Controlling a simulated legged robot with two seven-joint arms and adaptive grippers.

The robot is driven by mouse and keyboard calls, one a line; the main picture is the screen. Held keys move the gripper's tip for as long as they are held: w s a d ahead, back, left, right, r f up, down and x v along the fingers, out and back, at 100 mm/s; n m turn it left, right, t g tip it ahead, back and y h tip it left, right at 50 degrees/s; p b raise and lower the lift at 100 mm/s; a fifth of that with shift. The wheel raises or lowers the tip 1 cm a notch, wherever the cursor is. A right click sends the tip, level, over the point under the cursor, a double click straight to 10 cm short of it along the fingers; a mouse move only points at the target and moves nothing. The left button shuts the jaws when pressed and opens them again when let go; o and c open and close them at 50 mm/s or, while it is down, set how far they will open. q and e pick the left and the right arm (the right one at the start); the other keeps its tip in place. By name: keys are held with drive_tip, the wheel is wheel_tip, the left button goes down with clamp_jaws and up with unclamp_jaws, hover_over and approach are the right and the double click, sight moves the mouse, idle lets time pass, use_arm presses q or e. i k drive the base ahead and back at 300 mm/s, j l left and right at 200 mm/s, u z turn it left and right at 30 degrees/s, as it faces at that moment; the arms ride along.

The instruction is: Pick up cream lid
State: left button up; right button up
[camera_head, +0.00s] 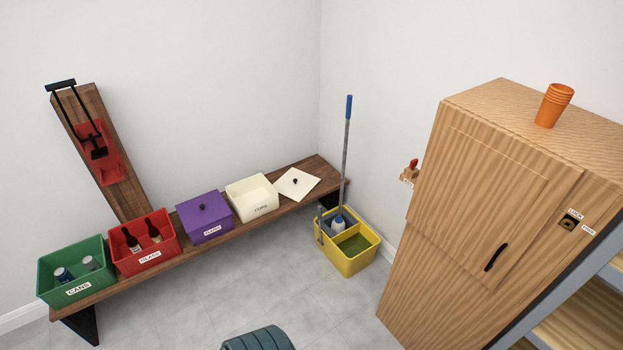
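The cream lid (297,184) lies flat on the wooden bench, near its right end. It is a square plate with a small dark knob (295,181) on top. The open cream bin (252,198), labelled CUPS, stands just left of it on the bench. Neither of my grippers shows in the head view.
The bench (319,171) also holds a lidded purple bin (204,217), a red bin (144,241) with bottles and a green bin (72,272) with cans. A yellow mop bucket (349,262) stands before its right end. A wooden cabinet (475,190) fills the right.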

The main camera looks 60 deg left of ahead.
sight(295, 184)
drive_tip(key=u, duration=2.2)
